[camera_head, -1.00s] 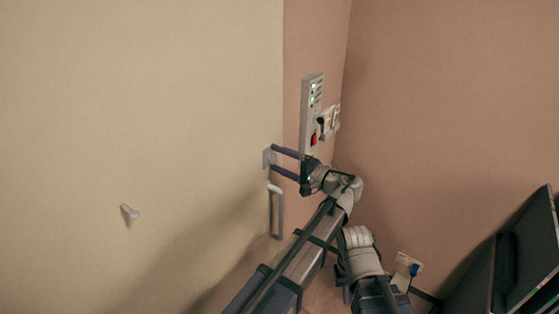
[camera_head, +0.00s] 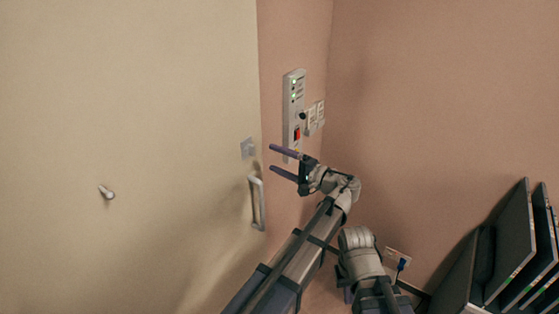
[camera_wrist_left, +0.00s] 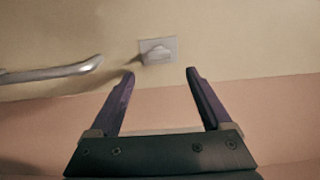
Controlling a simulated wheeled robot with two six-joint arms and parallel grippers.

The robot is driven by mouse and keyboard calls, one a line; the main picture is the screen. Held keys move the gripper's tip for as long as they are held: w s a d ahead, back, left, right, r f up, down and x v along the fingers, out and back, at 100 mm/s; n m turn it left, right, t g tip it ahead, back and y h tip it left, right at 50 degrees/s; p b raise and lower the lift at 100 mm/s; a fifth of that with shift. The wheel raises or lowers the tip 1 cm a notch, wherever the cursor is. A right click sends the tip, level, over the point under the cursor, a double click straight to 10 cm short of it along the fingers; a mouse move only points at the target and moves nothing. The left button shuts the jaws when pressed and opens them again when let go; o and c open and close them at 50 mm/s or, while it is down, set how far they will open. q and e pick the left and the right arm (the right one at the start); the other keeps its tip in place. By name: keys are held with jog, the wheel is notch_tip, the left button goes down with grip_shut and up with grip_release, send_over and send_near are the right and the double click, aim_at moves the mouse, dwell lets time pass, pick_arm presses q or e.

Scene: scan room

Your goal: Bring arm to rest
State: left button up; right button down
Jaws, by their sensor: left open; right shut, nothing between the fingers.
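My left arm (camera_head: 290,265) reaches up from the bottom, held out toward the edge of a beige door-like panel. Its gripper (camera_head: 271,158) has two purple fingers spread apart and nothing between them. A small square metal plate (camera_head: 247,148) is just left of the fingertips, apart from them. In the left wrist view the open left gripper (camera_wrist_left: 161,71) faces this plate (camera_wrist_left: 158,50). My right arm (camera_head: 362,258) is folded low, right of the left arm.
The beige panel (camera_head: 120,80) carries a silver bar handle (camera_head: 256,203) below the left gripper and a small peg (camera_head: 106,192). A grey control box (camera_head: 293,108) and switches (camera_head: 315,117) are on the pink wall. Dark panels (camera_head: 515,255) stand lower right.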

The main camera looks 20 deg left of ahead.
pick_arm(q)
jog(key=s+a+f+n+g+h, duration=0.1)
jog(key=s+a+f+g+h, duration=0.1)
jog(key=s+f+h, duration=0.55)
jog(key=s+a+f+n+g+h, duration=0.25)
jog(key=s+f, duration=0.25)
jog(key=f, duration=0.5)
jog(key=s+d+f+m+h+b, duration=0.1)
jog(key=s+d+f+h+b, duration=0.1)
jog(key=d, duration=0.4)
jog(key=s+d+f+m+g+h+b, duration=0.1)
jog(key=s+d+f+h+b, duration=0.1)
jog(key=s+d+f, duration=0.3)
jog(key=s+d+f+m+g+h+b, duration=0.1)
jog(key=s+d+f+b, duration=0.1)
jog(key=d, duration=0.5)
jog(key=s+f, duration=0.1)
jog(key=s, duration=0.1)
jog(key=shift+s+f+h, duration=0.25)
jog(key=shift+s+h, duration=0.1)
jog(key=shift+h, duration=0.05)
